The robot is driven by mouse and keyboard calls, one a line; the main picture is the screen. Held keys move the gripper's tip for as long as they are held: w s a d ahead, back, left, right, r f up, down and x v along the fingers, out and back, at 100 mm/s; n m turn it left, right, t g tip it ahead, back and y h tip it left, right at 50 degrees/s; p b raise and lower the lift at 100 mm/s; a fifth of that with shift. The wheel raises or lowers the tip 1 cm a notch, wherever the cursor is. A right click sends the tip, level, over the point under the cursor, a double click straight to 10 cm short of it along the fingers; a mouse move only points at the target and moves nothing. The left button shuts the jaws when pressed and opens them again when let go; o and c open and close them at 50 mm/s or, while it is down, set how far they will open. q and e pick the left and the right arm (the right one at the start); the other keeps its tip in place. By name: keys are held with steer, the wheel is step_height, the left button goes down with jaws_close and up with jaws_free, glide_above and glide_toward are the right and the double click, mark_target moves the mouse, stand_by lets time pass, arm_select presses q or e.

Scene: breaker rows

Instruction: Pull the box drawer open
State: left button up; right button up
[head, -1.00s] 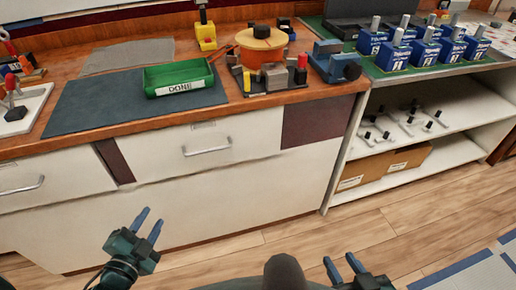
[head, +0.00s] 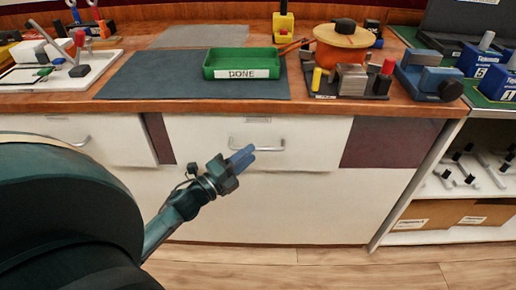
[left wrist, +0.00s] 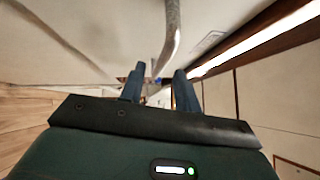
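The white drawer (head: 320,140) under the worktop has a silver bar handle (head: 280,149) and a small label slot. Its front looks flush with the cabinet. My left gripper (head: 245,158) is at the left part of this handle, its blue fingers overlapping the bar in the head view. In the left wrist view the two fingers (left wrist: 157,88) are spread apart, and the handle (left wrist: 173,35) runs down toward the gap between them. Whether they touch the bar I cannot tell. My right gripper is out of view.
A green tray marked DONE (head: 225,63) sits on a dark mat (head: 140,78) above the drawer. Another drawer handle (head: 70,143) is to the left. An open shelf with cardboard boxes (head: 430,213) stands at right. The floor in front is clear.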

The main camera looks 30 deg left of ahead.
arm_select(q)
steer(key=shift+x, duration=2.1)
steer(key=shift+c, duration=0.2)
jaws_close()
